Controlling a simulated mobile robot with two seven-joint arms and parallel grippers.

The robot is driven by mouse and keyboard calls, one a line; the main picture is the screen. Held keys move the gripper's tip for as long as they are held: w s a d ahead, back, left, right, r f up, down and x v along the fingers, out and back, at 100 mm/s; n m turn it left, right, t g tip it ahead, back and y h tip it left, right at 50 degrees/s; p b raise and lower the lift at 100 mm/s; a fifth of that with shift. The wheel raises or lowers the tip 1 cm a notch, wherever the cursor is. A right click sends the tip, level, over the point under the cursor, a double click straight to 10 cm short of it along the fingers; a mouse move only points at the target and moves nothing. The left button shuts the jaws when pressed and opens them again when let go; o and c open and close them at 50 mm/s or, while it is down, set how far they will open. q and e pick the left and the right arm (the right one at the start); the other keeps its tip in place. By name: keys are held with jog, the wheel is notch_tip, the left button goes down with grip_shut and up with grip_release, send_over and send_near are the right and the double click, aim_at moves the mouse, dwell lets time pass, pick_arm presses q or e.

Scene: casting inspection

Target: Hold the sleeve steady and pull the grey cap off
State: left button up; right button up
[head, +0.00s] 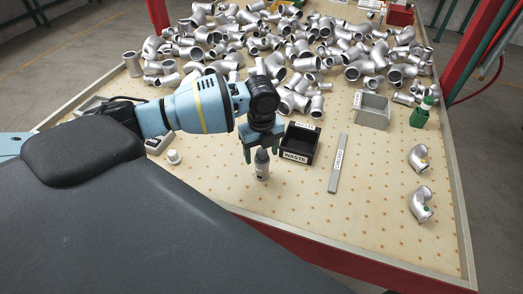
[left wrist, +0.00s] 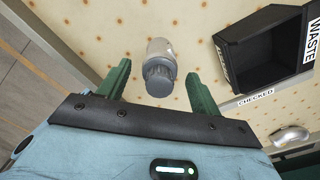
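The sleeve (head: 262,171) is a small pale grey cylinder standing upright on the dotted tabletop, left of the black waste bin. The darker grey cap (head: 262,156) is on its top end. My left gripper (head: 261,150) is right over it, pointing down. In the left wrist view, the ridged grey cap (left wrist: 158,78) and the silvery sleeve (left wrist: 160,48) lie between the two green fingers, with a gap on each side. The left gripper is open and holds nothing. My right gripper is in neither view.
The black waste bin (head: 317,151) stands close to the right of my left gripper. Beyond it lies a grey strip labelled checked (head: 338,165). A grey bin (head: 371,110), a green holder (head: 419,117) and two castings (head: 420,204) are farther right. Heaped pipe fittings (head: 300,60) cover the back.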

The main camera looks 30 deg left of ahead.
aim_at(261, 151)
pick_arm(q)
jog(key=shift+r, duration=3.9)
jog(key=shift+s, duration=0.1)
